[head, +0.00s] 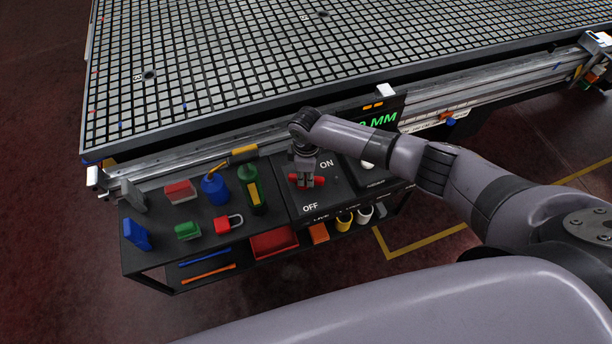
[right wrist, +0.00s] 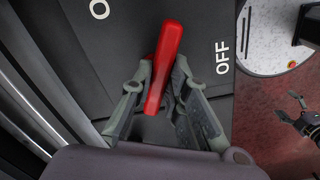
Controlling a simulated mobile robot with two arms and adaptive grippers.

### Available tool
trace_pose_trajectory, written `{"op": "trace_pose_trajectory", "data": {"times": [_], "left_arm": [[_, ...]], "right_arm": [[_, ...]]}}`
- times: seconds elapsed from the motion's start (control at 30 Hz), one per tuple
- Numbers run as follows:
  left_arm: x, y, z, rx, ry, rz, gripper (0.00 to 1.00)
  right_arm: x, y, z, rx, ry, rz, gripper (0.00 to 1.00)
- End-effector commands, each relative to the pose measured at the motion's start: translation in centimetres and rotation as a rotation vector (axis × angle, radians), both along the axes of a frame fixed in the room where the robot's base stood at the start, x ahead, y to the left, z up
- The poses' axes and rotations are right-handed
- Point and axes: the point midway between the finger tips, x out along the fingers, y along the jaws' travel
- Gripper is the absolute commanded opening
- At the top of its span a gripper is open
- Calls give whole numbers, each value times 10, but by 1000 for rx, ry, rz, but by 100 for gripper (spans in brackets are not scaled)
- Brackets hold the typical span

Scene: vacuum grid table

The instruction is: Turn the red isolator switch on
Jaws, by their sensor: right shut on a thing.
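The red isolator switch handle (head: 320,181) is on the dark sloped panel (head: 337,190), between the white ON label above and the OFF label below. It lies roughly crosswise, pointing at neither label squarely. In the right wrist view the red handle (right wrist: 166,55) stands long and slightly tilted between the grey fingers. My right gripper (head: 306,180) reaches down onto it, and its fingers (right wrist: 158,88) are shut on the handle from both sides. The gripper hides part of the handle. A small dark gripper (right wrist: 303,112), seemingly my left, shows at the right wrist view's edge; its jaws are unclear.
The gridded table (head: 230,75) lies behind. A green-lit display (head: 380,118) stands near my right arm.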

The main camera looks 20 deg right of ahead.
Motion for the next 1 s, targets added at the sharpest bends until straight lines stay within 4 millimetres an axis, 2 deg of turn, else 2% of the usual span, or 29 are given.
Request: {"op": "trace_pose_trajectory", "data": {"times": [0.2,0.5,1.0], "left_arm": [[0,0,-4,0,0,0,76],[0,0,-8,0,0,0,76],[0,-1,-9,-1,0,-1,76]], "right_arm": [[3,-1,0,0,-2,191,0],[5,-1,0,0,-3,389,0],[6,-1,1,1,-3,496,0]]}}
